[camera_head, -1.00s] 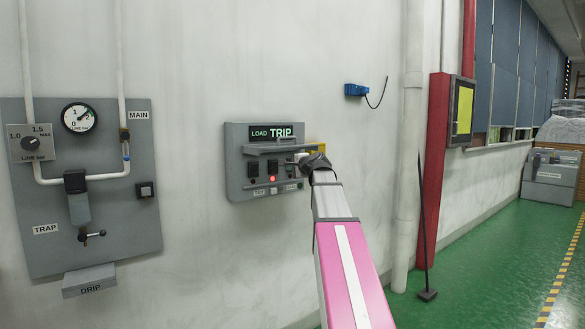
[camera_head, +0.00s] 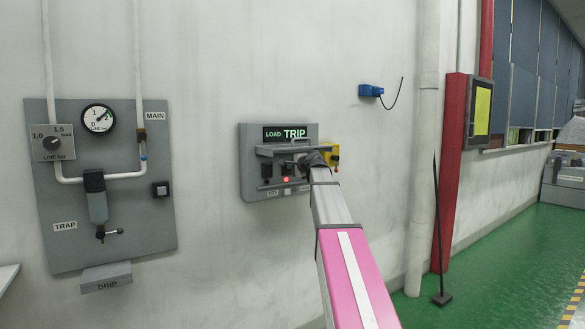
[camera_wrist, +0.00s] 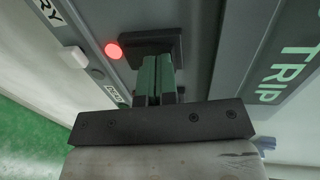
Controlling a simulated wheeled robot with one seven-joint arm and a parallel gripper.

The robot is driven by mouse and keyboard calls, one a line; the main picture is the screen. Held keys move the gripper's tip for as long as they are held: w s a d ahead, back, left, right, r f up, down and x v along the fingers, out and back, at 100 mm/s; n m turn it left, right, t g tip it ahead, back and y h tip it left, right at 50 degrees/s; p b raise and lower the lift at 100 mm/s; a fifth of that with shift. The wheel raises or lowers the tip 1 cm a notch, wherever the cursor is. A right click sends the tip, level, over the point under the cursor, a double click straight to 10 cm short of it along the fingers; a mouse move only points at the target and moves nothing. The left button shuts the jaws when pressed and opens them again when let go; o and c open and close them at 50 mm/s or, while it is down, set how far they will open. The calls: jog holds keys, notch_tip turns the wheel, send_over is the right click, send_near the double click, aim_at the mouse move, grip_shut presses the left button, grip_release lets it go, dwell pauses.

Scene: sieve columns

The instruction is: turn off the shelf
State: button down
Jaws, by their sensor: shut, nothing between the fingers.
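A grey wall panel (camera_head: 250,170) carries a dark sign (camera_head: 287,133) reading LOAD TRIP, with TRIP lit brighter. Below a protruding grey bar is a row of black switches, including one at the left (camera_head: 266,171). A red lamp (camera_head: 286,180) glows under the row; it also shows in the wrist view (camera_wrist: 113,50). My gripper (camera_wrist: 158,82) is shut and empty, its fingertips at a black switch block (camera_wrist: 145,45) beside the red lamp. Whether they touch it I cannot tell. In the head view my wrist hides the fingertips and the panel's right-hand switches.
A yellow part (camera_head: 332,156) sits at the panel's right edge. To the left is a board (camera_head: 155,225) with pipes, gauge and DRIP box. A blue socket (camera_head: 371,90) with a cable hangs upper right. A red column (camera_head: 451,170) and green floor lie right.

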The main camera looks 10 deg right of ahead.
jog(key=shift+w+a+r+g, duration=0.1)
jog(key=shift+w+a+g, duration=0.05)
jog(key=shift+w+g, duration=0.2)
jog(key=shift+s, duration=0.15)
jog(key=v, duration=1)
jog(key=shift+s+r, duration=0.2)
jog(key=shift+s, duration=0.05)
